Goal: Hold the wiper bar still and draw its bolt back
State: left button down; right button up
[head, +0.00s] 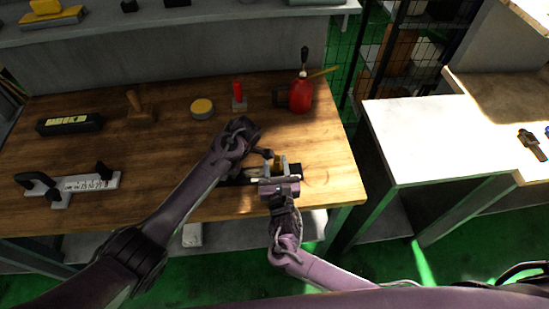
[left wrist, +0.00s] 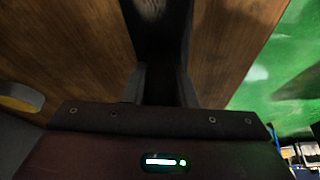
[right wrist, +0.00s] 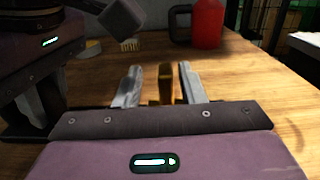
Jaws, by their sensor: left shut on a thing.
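The dark wiper bar (head: 234,179) lies near the front edge of the wooden bench, partly hidden by my arms. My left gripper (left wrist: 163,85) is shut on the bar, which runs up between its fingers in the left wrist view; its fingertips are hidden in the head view. My right gripper (head: 276,166) is open at the bar's right part. In the right wrist view a brass-coloured upright piece (right wrist: 166,84), which looks like the bolt, stands between the two fingers (right wrist: 159,86), with a visible gap on each side.
Behind stand a red can (head: 301,95), a red-handled tool (head: 238,97), a round yellow-topped tin (head: 202,108) and a wooden-handled stamp (head: 137,107). A black case (head: 69,123) and a white-and-black gauge (head: 70,186) are at left. The bench's right edge is close to my right gripper.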

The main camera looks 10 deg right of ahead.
jog(key=s, duration=1)
jog(key=shift+w, duration=0.1)
pick_arm(q)
jog(key=c, duration=1.1)
grip_release()
jog(key=v, duration=1.2)
